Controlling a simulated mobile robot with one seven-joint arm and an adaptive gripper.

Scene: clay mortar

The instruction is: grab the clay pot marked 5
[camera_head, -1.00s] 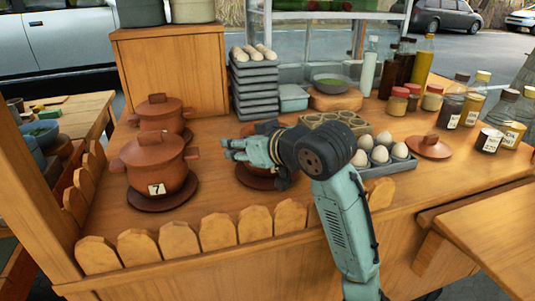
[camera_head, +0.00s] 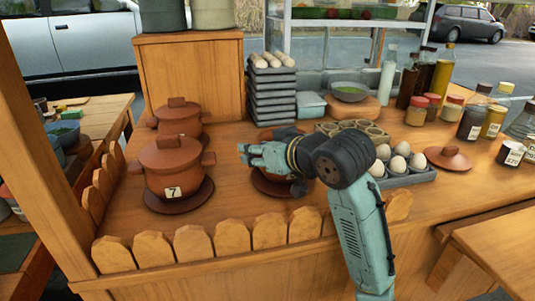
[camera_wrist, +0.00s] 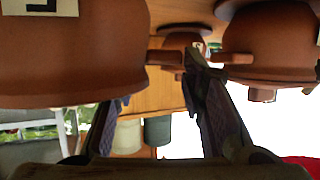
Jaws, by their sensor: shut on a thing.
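My gripper (camera_head: 246,154) reaches in from the right at the middle clay pot (camera_head: 268,176), which is mostly hidden behind my wrist. In the wrist view, which is upside down, this pot (camera_wrist: 75,60) fills the left side. Its side handle (camera_wrist: 159,57) lies between my fingers (camera_wrist: 155,82), which are shut on it. Its white label is cut off at the top edge, so I cannot read the number. A lidded clay pot marked 7 (camera_head: 171,172) stands to the left on a dark saucer; it is on the right in the wrist view (camera_wrist: 275,45). Another lidded pot (camera_head: 180,122) stands behind it.
An egg tray (camera_head: 408,178) and a loose clay lid (camera_head: 449,158) lie to the right. Bottles and jars stand beyond them. Stacked grey trays (camera_head: 273,98) and a wooden box (camera_head: 192,80) close off the back. A scalloped fence (camera_head: 193,246) edges the front.

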